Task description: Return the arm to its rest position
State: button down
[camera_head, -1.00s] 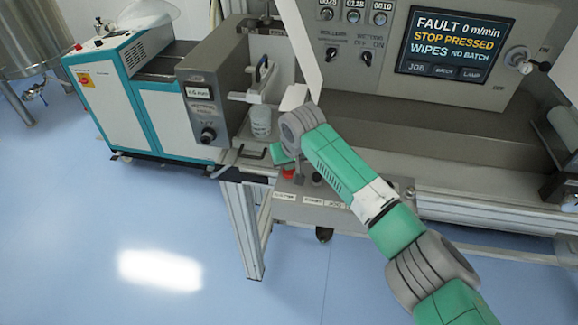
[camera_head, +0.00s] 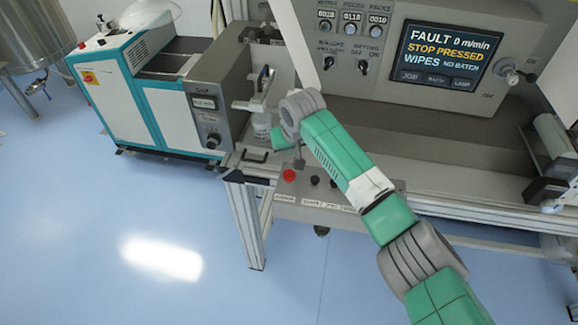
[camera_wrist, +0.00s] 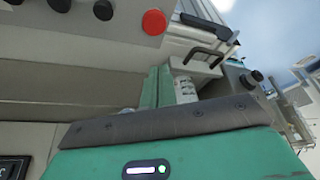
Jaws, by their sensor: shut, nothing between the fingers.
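My gripper (camera_wrist: 157,88) is shut and empty in the wrist view, its green fingers side by side beyond the grey edge of the gripper body. In the head view my arm reaches in from the lower right, and my gripper (camera_head: 279,138) is mostly hidden behind the grey wrist joint. The red button also shows in the wrist view (camera_wrist: 154,22), apart from the fingers.
A display (camera_head: 442,54) reads "FAULT 0 m/min, STOP PRESSED, WIPES NO BATCH". A grey unit with a knob (camera_head: 213,140) and a teal-and-white cabinet (camera_head: 122,92) stand at the left. A white panel edge (camera_head: 296,45) rises close behind my wrist. The blue floor in front is clear.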

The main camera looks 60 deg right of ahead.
dwell(0.5)
jog(key=w+a+r+n+t, duration=0.25)
jog(key=w+a+r, duration=0.35)
jog(key=w+a, duration=0.4)
jog(key=w+a+r+n+t, duration=0.2)
jog(key=w+a+r+t, duration=0.2)
jog(key=w+a+r, duration=0.5)
jog(key=w+a+r+n+t+y, duration=0.1)
jog(key=a+r+n+t, duration=0.3)
jog(key=a, duration=0.6)
jog(key=a+r+m+t+y, duration=0.1)
jog(key=a+r+t, duration=0.1)
jog(key=a+r, duration=0.6)
jog(key=s+a+r+n+t+y, duration=0.1)
jog(key=s+a+r+t, duration=0.2)
jog(key=s+a+r, duration=0.3)
jog(key=s+a+r+n+t+y, duration=0.1)
jog(key=s+a+r+t, duration=0.1)
jog(key=s+a+r, duration=0.45)
jog(key=s+a+r+t, duration=0.2)
jog(key=s+a+r, duration=0.1)
jog(key=s, duration=0.3)
jog(key=s+a+r+t, duration=0.2)
jog(key=s+r+t, duration=0.1)
jog(key=s, duration=0.3)
notch_tip(320, 180, up, 27)
jog(key=w+p, duration=0.1)
jog(key=p, duration=2.6)
jog(key=shift+r+g, duration=0.15)
jog(key=shift+g, duration=0.2)
